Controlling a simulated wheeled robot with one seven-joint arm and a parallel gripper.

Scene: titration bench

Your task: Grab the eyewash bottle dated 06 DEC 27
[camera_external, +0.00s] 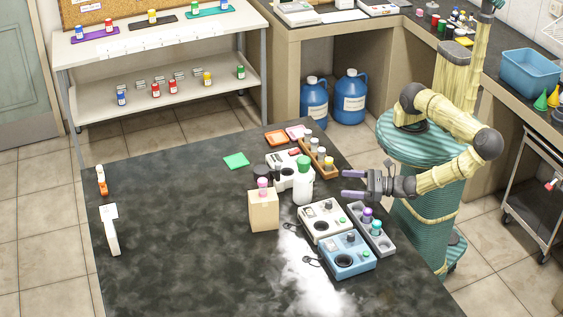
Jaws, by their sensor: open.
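My gripper (353,183) is open and empty, with its two purple-tipped fingers pointing left over the right side of the dark table (190,230). A white bottle with a green cap (303,188) stands upright to the left of the fingertips, apart from them. It may be an eyewash bottle, but no date can be read on it. A pink-capped item (262,186) shows at the top of a tan box (263,212), further left; its body is largely hidden. Which item bears 06 DEC 27 cannot be told.
A white device (325,221), a blue device (347,255) and a grey tray (381,238) with purple- and teal-topped items lie below my gripper. A wooden rack (325,165) stands behind. Small bottles stand on the shelves (190,88) at back left. The table's left half is mostly clear.

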